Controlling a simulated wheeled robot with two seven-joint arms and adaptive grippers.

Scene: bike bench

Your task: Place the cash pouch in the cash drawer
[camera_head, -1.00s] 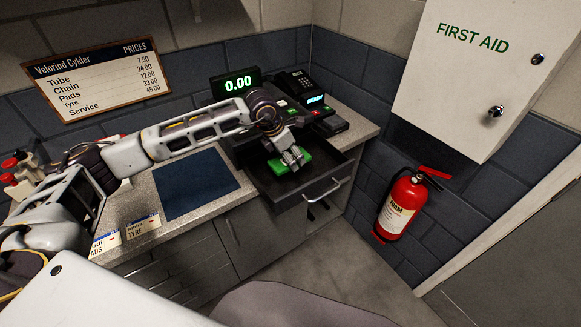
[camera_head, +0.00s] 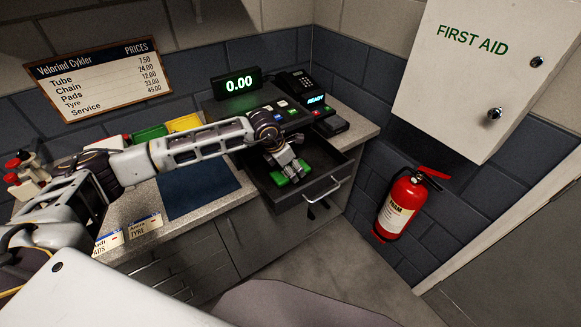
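The green cash pouch (camera_head: 279,180) is within the open cash drawer (camera_head: 288,199), near its middle. Green shows on both sides of my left gripper (camera_head: 291,170), which points down and is shut on the pouch. I cannot tell if the pouch touches the drawer floor, as the fingers cover its middle. The drawer is pulled out below the register and has a metal handle at its front. My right gripper is not in view.
The register with a green 0.00 display (camera_head: 239,84) stands behind the drawer, beside a card terminal (camera_head: 322,112). A dark blue mat (camera_head: 199,190) lies left on the counter. Green (camera_head: 149,132) and yellow (camera_head: 186,122) items are behind my arm. A fire extinguisher (camera_head: 400,205) hangs right.

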